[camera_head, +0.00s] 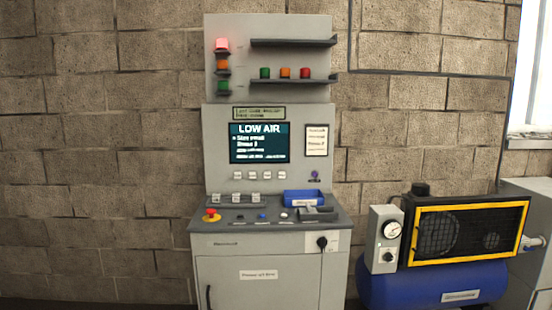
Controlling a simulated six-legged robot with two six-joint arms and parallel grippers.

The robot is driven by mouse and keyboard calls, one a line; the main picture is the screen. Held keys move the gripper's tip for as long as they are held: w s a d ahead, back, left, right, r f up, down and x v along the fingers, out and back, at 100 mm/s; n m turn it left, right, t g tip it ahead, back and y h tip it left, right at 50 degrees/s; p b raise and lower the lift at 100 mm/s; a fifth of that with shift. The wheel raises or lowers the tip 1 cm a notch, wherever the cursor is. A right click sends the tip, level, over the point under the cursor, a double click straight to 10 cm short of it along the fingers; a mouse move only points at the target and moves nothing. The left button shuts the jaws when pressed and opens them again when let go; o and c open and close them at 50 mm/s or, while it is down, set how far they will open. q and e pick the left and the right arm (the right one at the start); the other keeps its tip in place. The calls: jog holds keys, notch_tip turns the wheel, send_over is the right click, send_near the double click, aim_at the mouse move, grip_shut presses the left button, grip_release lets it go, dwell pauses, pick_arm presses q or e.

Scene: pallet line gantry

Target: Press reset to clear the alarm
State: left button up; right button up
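A grey control cabinet (272,270) stands against the wall in the middle of the head view. Its screen (259,143) reads LOW AIR above smaller lines I cannot read fully. The red top lamp (221,44) of the stack light looks lit, above an orange and a green one. On the sloping desk are a red mushroom button on yellow (211,215), a dark button (239,217), a blue button (262,216) and a white button (284,215). Their labels are too small to read, so I cannot tell which is reset. Neither of my grippers shows.
A blue tray (304,197) and a dark grey fixture (318,214) sit on the desk's right. A blue compressor tank (430,285) with a yellow-framed guard and a gauge box (386,240) stands to the right. The floor left of the cabinet looks clear.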

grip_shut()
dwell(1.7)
